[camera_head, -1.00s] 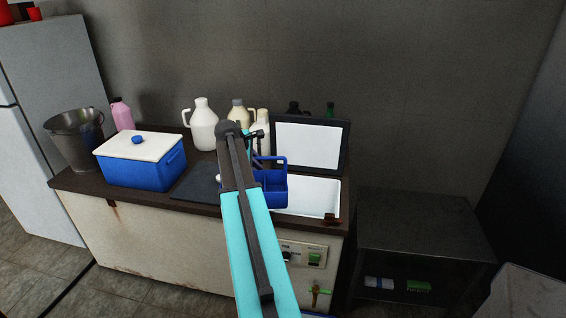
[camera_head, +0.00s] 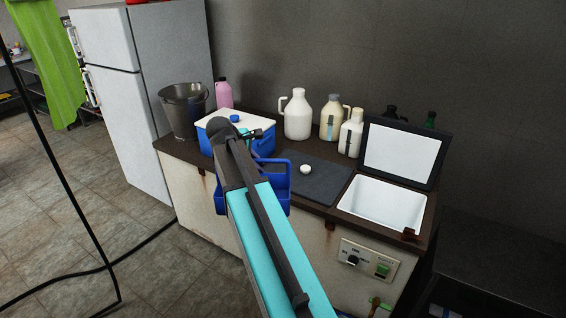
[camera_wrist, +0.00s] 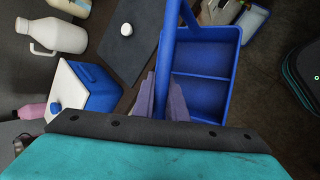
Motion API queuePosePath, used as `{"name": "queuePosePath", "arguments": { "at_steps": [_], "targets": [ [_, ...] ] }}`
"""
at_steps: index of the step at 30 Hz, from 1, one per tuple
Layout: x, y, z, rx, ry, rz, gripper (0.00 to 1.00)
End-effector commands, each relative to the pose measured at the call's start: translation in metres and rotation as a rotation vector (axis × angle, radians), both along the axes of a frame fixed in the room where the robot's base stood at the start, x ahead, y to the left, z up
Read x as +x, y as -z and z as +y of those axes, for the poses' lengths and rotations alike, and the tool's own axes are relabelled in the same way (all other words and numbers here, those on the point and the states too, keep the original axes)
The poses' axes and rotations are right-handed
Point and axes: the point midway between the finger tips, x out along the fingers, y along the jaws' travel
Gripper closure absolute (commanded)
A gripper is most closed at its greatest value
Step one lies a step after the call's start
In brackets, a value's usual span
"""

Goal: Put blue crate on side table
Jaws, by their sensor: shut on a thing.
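The blue crate is an open caddy with compartments and a centre handle, partly behind my arm in the head view (camera_head: 281,199). In the wrist view the crate (camera_wrist: 207,92) hangs below my gripper and its compartments look empty. My gripper (camera_wrist: 165,100) is shut on its handle; in the head view the arm hides the fingers. The crate appears held in front of the counter's edge. The side table (camera_head: 495,262) is dark and low, cut off at the lower right.
The counter holds a metal bucket (camera_head: 184,112), a blue cooler with white lid (camera_head: 225,129), white jugs (camera_head: 297,115), a dark mat (camera_head: 318,178) and an open-lidded white basin (camera_head: 381,203). Floor (camera_head: 100,205) at left is clear apart from a black hose.

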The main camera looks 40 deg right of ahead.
Motion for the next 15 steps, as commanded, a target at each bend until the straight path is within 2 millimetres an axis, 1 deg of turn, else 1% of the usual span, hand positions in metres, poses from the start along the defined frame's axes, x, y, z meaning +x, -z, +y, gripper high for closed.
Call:
{"name": "queuePosePath", "arguments": {
  "at_steps": [1, 3, 8, 9, 14, 15],
  "targets": [
    [0.002, -0.002, 0.018, -0.001, -0.018, -0.001, 1.0],
    [0.005, -0.005, 0.04, -0.001, -0.035, -0.001, 1.0],
    [0.009, -0.01, 0.089, -0.002, -0.077, -0.002, 1.0],
    [0.009, -0.011, 0.102, -0.003, -0.088, -0.002, 1.0],
    [0.009, -0.017, 0.15, -0.005, -0.13, -0.005, 1.0],
    [0.008, -0.018, 0.162, -0.005, -0.14, -0.005, 1.0]
  ]
}}
